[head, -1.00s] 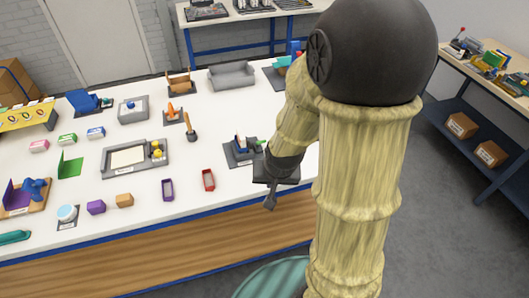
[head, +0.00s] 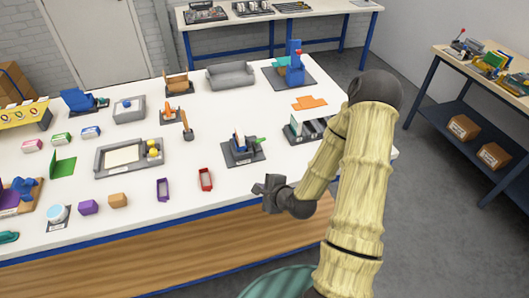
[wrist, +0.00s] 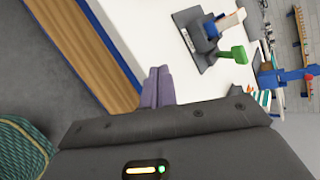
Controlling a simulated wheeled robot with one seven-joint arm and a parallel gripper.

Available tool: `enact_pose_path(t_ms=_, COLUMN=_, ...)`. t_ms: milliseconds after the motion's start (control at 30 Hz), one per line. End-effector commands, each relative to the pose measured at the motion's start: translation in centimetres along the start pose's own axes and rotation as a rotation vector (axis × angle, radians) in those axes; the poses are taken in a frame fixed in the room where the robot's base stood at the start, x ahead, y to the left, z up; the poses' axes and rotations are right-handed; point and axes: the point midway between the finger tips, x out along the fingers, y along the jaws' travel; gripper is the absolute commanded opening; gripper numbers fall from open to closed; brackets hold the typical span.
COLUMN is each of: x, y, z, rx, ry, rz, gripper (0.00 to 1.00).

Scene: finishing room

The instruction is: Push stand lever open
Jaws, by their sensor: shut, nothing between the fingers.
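A small stand on a dark grey base plate (head: 244,157) sits near the front edge of the white bench. It carries a blue part (head: 239,143) and a green lever (head: 257,141) that sticks out to the right. In the wrist view the stand's base plate (wrist: 186,24) is at the upper right, with the green lever (wrist: 234,54) pointing towards the lower right. My gripper (head: 258,189) is in front of the stand, close to the bench's front edge, apart from the lever. Its fingers (wrist: 157,88) are together and hold nothing.
Small red (head: 206,179) and purple (head: 163,189) trays lie left of the stand. A file rack (head: 302,133) stands to its right, and a blue press (head: 295,70) behind. The bench is clear just around the stand.

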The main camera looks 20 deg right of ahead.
Motion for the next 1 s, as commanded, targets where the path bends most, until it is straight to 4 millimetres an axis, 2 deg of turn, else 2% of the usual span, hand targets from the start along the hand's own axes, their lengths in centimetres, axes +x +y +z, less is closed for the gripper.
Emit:
enact_pose_path(t_ms=200, x=1.0, y=-0.2, z=-1.5, rx=0.432, ry=-0.081, rz=-0.200, gripper=0.00)
enact_pose_path(t_ms=500, x=0.2, y=-1.8, z=-4.4, rx=0.986, ry=-0.234, rz=-0.488, gripper=0.00)
enact_pose_path(t_ms=700, x=-0.5, y=-2.5, z=-5.3, rx=1.126, ry=-0.286, rz=-0.570, gripper=0.00)
enact_pose_path(t_ms=1000, x=-0.6, y=-2.5, z=-5.5, rx=1.127, ry=-0.285, rz=-0.574, gripper=0.00)
